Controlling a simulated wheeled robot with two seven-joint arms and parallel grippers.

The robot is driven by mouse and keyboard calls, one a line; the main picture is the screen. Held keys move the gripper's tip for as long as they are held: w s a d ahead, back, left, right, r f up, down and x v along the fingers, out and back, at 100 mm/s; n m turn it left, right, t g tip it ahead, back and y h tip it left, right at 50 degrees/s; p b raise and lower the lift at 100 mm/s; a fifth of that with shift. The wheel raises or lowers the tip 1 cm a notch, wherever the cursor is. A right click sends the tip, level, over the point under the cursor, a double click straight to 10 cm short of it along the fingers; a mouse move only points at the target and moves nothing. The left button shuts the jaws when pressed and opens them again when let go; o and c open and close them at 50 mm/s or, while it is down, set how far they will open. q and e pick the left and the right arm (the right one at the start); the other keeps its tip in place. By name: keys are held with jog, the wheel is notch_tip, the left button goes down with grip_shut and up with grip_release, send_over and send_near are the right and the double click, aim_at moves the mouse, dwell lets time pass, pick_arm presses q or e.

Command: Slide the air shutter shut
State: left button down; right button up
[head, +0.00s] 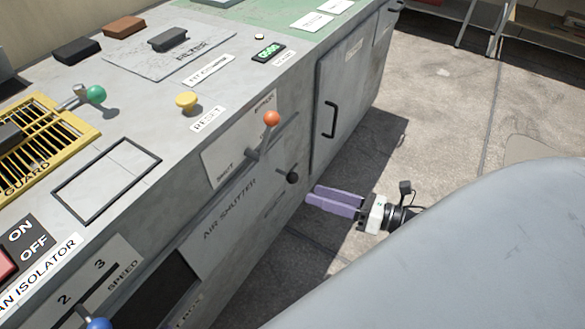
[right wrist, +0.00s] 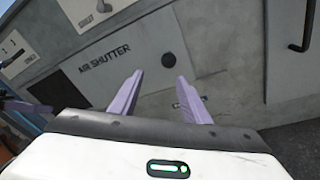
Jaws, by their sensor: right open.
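The air shutter (head: 228,238) is a grey plate on the cabinet's front face, lettered AIR SHUTTER. A round black knob (head: 291,177) sticks out near its right end. A dark opening (head: 162,300) shows at its left. In the right wrist view the plate (right wrist: 102,65), knob (right wrist: 169,59) and dark opening (right wrist: 57,90) all show. My right gripper (head: 312,194) is open and empty, a little right of and below the knob in the head view. In the right wrist view the knob lies beyond the fingertips (right wrist: 161,77), with a visible gap. I do not see my left gripper clearly.
An orange-tipped shift lever (head: 271,119) projects just above the plate. A cabinet door with a black handle (head: 331,119) is to the right. A blue knob (head: 98,324) is at the lower left. Open paved floor (head: 420,110) lies right of the cabinet.

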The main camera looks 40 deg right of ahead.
aim_at(297, 179)
jog(key=w+n+b, duration=0.1)
jog(key=w, duration=0.1)
jog(key=w+a+n+y+b, duration=0.1)
jog(key=w+n+b, duration=0.1)
jog(key=w, duration=0.1)
jog(key=w+a+n+b, duration=0.1)
jog(key=w+n, duration=0.1)
jog(key=w, duration=0.1)
pick_arm(q)
jog(key=shift+w+d+r+t+h+b, duration=0.15)
jog(key=shift+d+t+h, duration=0.1)
jog(key=shift+d, duration=0.15)
jog(key=shift+w+d+r+t+h+b, duration=0.1)
jog(key=shift+d+r+t+h, duration=0.15)
jog(key=shift+d, duration=0.2)
jog(key=shift+w+d+r+t+h+b, duration=0.1)
jog(key=shift+d+h, duration=0.2)
jog(key=shift+d, duration=0.1)
pick_arm(e)
jog(key=shift+w+a, duration=0.4)
jog(key=shift+w, duration=0.15)
jog(key=shift+r, duration=0.1)
grip_shut()
